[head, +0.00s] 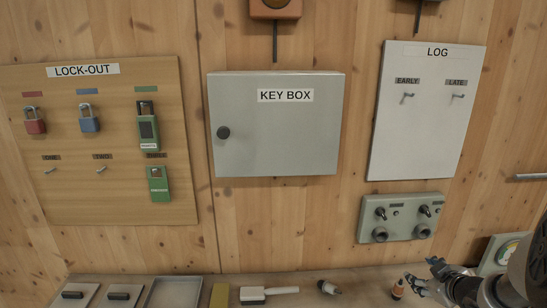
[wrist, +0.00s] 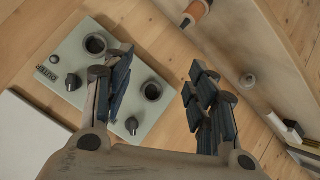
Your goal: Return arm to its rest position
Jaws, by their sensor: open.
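My gripper (head: 424,274) is at the lower right of the head view, in front of the wall and above the bench, below the grey-green socket panel. In the wrist view my gripper (wrist: 158,75) has its two dark padded fingers spread apart with nothing between them. The socket panel (wrist: 70,50), with round sockets and black knobs, lies behind the left finger there, partly covered by it. It also shows whole in the head view (head: 401,226). My arm comes in from the lower right corner and hides part of the bench.
The key box (head: 275,135) is shut, between the lock-out board (head: 110,110) and log board (head: 425,130).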

